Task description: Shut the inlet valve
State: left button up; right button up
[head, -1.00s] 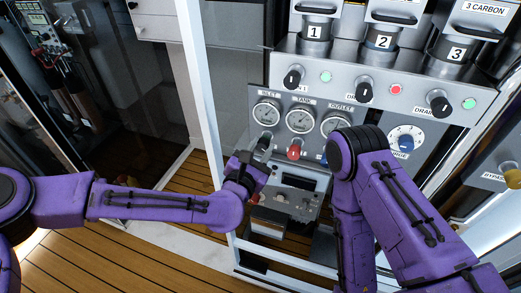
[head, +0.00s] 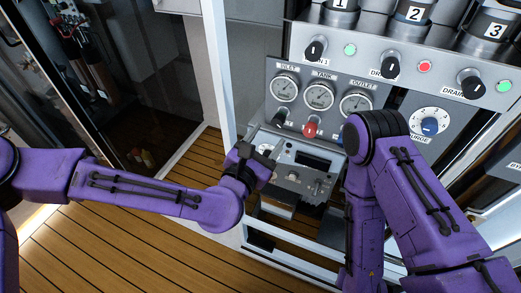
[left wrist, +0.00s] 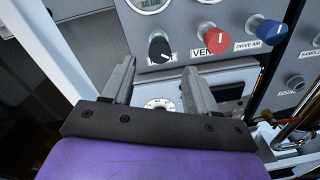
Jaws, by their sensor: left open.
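The inlet valve looks to be the black knob (left wrist: 160,49) with a white pointer line, upper middle in the left wrist view; its label is partly hidden. In the head view this dark knob (head: 279,117) sits under the inlet gauge (head: 285,88). My left gripper (head: 272,152) is open and empty, below the knob and apart from it. In the left wrist view its two fingers (left wrist: 157,78) point at the panel, spread on either side below the knob. My right arm shows at right in the head view, but its gripper is out of view.
A red vent knob (left wrist: 213,39) and a blue drive air knob (left wrist: 266,30) sit right of the black knob. A lower box with a dial (left wrist: 158,104) lies behind the fingers. A white frame post (head: 217,60) stands left of the panel.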

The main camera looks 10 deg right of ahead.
pick_arm(q)
jog(key=shift+b+v, duration=0.3)
jog(key=shift+v, duration=2)
jog(key=shift+f, duration=0.1)
